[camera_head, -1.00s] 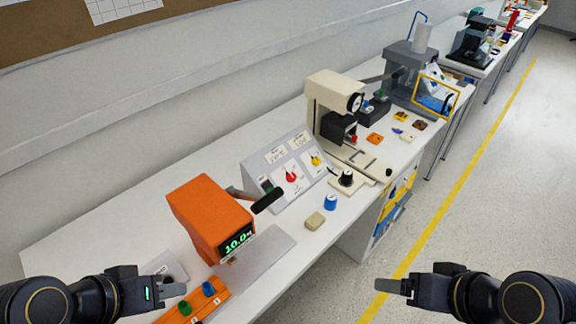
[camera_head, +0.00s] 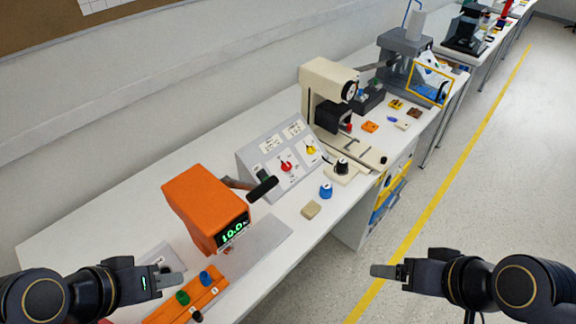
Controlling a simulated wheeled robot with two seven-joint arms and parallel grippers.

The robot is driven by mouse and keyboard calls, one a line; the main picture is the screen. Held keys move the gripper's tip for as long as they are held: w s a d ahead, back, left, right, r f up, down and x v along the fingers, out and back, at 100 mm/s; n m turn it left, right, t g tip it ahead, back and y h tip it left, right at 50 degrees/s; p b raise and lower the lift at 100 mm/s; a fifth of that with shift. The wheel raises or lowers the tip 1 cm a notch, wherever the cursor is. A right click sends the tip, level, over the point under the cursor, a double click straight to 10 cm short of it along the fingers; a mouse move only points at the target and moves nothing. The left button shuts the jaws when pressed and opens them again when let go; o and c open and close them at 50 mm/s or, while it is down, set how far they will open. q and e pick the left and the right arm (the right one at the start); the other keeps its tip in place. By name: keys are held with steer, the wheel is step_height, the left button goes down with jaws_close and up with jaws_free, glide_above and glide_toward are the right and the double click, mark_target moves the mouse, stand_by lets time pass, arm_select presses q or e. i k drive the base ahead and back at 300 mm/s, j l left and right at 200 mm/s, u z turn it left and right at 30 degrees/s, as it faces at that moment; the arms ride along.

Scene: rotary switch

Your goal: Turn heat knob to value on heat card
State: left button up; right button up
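The grey sloped control panel (camera_head: 280,155) stands on the bench against the wall. It carries a red knob (camera_head: 286,166) on the left and a yellow knob (camera_head: 311,150) on the right. Two small white cards (camera_head: 294,130) sit above the knobs, but their print is too small to read, so I cannot tell which is the heat card. My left gripper (camera_head: 172,280) is low at the left, in front of the orange machine and away from the panel. My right gripper (camera_head: 385,271) is over the floor, right of the bench. Neither visibly holds anything; finger gaps are unclear.
An orange machine (camera_head: 198,198) with a green display and black-gripped lever stands left of the panel. An orange block with buttons (camera_head: 195,290) is near my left gripper. A beige block (camera_head: 311,209), blue knob (camera_head: 326,191), black dial (camera_head: 342,166) and cream machine (camera_head: 318,82) lie right.

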mark_target(286, 167)
steer(key=i+l+u, duration=0.2)
steer(key=l+u, duration=0.15)
steer(key=i+l+u, duration=0.1)
steer(key=l+u, duration=0.6)
steer(key=l, duration=0.15)
steer(key=i+l+u, duration=0.1)
steer(key=l+u, duration=0.25)
steer(key=l, duration=0.1)
